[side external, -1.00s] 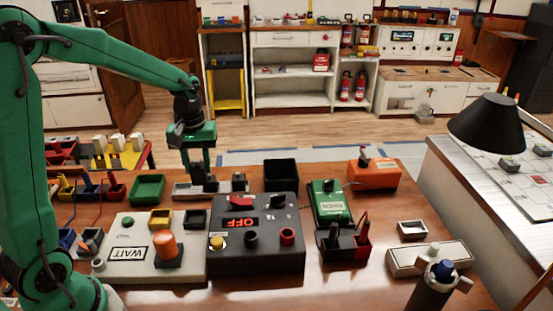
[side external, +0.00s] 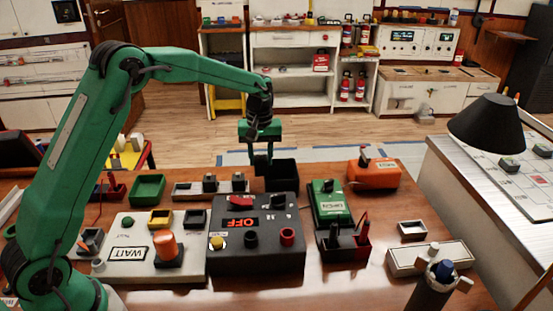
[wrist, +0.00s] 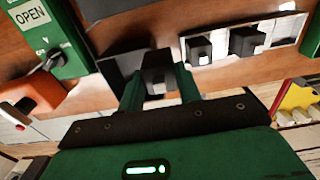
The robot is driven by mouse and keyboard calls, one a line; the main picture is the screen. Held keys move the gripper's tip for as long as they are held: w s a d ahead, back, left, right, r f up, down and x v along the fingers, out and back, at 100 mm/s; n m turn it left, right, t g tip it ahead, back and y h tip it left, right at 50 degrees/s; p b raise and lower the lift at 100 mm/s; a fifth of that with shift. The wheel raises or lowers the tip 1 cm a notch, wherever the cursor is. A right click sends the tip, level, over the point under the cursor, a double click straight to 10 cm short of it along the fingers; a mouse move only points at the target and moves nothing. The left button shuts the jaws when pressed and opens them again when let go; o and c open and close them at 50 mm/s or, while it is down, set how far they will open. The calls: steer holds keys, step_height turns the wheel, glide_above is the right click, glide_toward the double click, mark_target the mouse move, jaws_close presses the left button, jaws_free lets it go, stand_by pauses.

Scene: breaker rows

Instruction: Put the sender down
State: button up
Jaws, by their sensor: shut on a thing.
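My gripper (side external: 262,158) hangs at the back of the table, at the left edge of the open black box (side external: 285,183). In the wrist view my gripper (wrist: 159,90) has its two green fingers closed on a small dark block (wrist: 158,66), apparently the sender. In the side view the block is hard to make out against the box.
A grey strip (side external: 225,190) with two dark blocks stands left of the box. The control box marked OFF (side external: 256,245) is in front, the green OPEN box (side external: 329,205) to the right, the orange box (side external: 374,174) behind it. A green tray (side external: 147,188) is farther left.

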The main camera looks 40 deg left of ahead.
steer(key=w+d+f, duration=0.2)
steer(key=w+d, duration=0.2)
steer(key=shift+w+f, duration=0.25)
steer(key=shift+a, duration=0.1)
steer(key=shift+f, duration=2.5)
steer(key=shift+f, duration=0.1)
steer(key=o, duration=0.7)
steer(key=shift+o, duration=0.2)
step_height(320, 180, up, 12)
